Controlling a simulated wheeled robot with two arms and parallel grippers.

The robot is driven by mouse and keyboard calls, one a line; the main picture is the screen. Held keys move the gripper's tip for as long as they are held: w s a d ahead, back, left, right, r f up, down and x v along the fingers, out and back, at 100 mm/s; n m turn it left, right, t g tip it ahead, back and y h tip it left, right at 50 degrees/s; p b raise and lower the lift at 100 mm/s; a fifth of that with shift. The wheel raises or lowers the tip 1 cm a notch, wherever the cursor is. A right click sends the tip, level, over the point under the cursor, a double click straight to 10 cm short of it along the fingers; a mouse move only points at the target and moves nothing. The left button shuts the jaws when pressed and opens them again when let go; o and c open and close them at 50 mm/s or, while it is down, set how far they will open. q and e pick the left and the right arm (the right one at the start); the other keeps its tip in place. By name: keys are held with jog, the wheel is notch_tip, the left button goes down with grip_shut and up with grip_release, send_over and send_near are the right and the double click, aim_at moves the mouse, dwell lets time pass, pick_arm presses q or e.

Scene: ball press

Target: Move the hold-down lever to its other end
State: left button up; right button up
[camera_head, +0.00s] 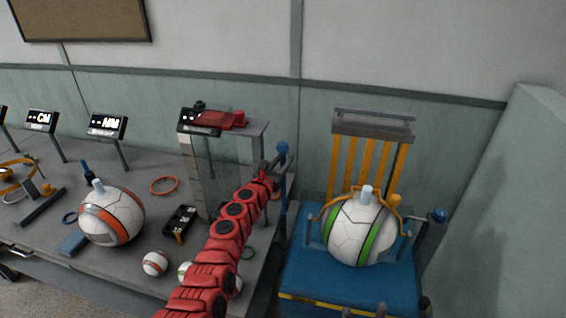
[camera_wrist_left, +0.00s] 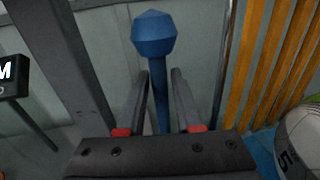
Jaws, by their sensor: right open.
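A blue faceted knob on a blue shaft, which looks like the hold-down lever (camera_head: 282,147), stands upright left of the blue ball press (camera_head: 309,284). It fills the middle of the left wrist view (camera_wrist_left: 153,35). My left gripper (camera_head: 268,172) is at this lever; in the left wrist view its fingers (camera_wrist_left: 160,75) lie either side of the shaft, below the knob, with a gap visible on the right. A white ball with green stripes (camera_head: 352,236) sits in the press. My right gripper (camera_head: 364,309) shows only its fingertips at the bottom edge, apart and empty.
A second blue knob (camera_head: 440,214) sticks out right of the press. Yellow bars (camera_head: 380,167) rise behind the ball. The grey table (camera_head: 120,258) left holds an orange-striped ball (camera_head: 111,217), a small ball (camera_head: 155,263) and a clear panel stand (camera_head: 262,130).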

pick_arm(q)
grip_shut()
dwell(1.1)
